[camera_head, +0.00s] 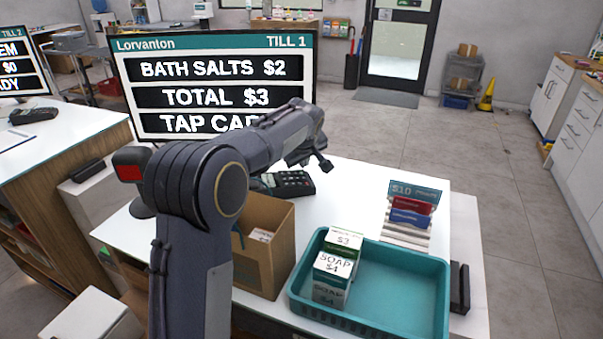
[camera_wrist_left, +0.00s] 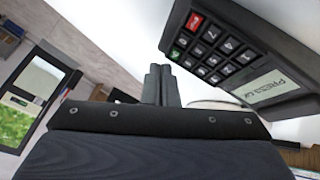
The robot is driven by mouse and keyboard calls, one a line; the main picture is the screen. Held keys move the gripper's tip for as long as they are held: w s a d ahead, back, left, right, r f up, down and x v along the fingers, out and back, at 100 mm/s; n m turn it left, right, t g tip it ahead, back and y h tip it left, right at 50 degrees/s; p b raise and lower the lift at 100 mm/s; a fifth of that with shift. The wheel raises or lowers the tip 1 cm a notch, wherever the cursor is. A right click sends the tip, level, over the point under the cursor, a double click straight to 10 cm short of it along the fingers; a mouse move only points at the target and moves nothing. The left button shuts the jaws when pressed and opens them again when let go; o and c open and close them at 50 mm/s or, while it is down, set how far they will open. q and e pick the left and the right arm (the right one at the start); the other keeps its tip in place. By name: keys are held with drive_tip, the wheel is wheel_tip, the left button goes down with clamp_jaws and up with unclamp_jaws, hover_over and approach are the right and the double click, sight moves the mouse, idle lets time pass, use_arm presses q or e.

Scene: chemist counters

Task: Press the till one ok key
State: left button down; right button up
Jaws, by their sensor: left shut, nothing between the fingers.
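The till one card terminal (camera_head: 288,184) is a dark keypad on the white counter, just beyond the cardboard box; my arm partly covers it. In the left wrist view the terminal (camera_wrist_left: 245,55) shows a red key (camera_wrist_left: 195,20), a green-marked key (camera_wrist_left: 176,53), several dark keys and a small display starting "PRESS". My left gripper (camera_wrist_left: 160,72) is shut and empty, its tips beside the keypad's green-key end. I cannot tell if they touch it. The till one screen (camera_head: 212,97) reads bath salts $2, total $3 and "TAP CA", the rest hidden by my arm. My right gripper is out of view.
A cardboard box (camera_head: 281,249) stands in front of the terminal. A teal basket (camera_head: 400,325) holds soap boxes (camera_head: 333,268). A card rack (camera_head: 408,225) stands behind it. A till two screen (camera_head: 18,66) and terminal (camera_head: 33,115) are at left.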

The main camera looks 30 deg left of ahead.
use_arm(q)
drive_tip(key=shift+f, duration=0.15)
idle(0.8)
drive_tip(key=shift+f+b, duration=0.3)
drive_tip(key=shift+b, duration=0.1)
drive_tip(key=shift+f, duration=0.25)
idle(0.3)
drive_tip(key=shift+r+p, duration=0.45)
drive_tip(key=shift+r, duration=0.25)
drive_tip(key=shift+r, duration=0.1)
drive_tip(key=r+p, duration=0.2)
drive_tip(key=r, duration=0.1)
drive_tip(key=r+p, duration=0.1)
drive_tip(key=p, duration=0.1)
drive_tip(key=shift+w+d+r, duration=0.25)
drive_tip(key=shift+d+r, duration=0.05)
drive_tip(key=shift+r, duration=0.1)
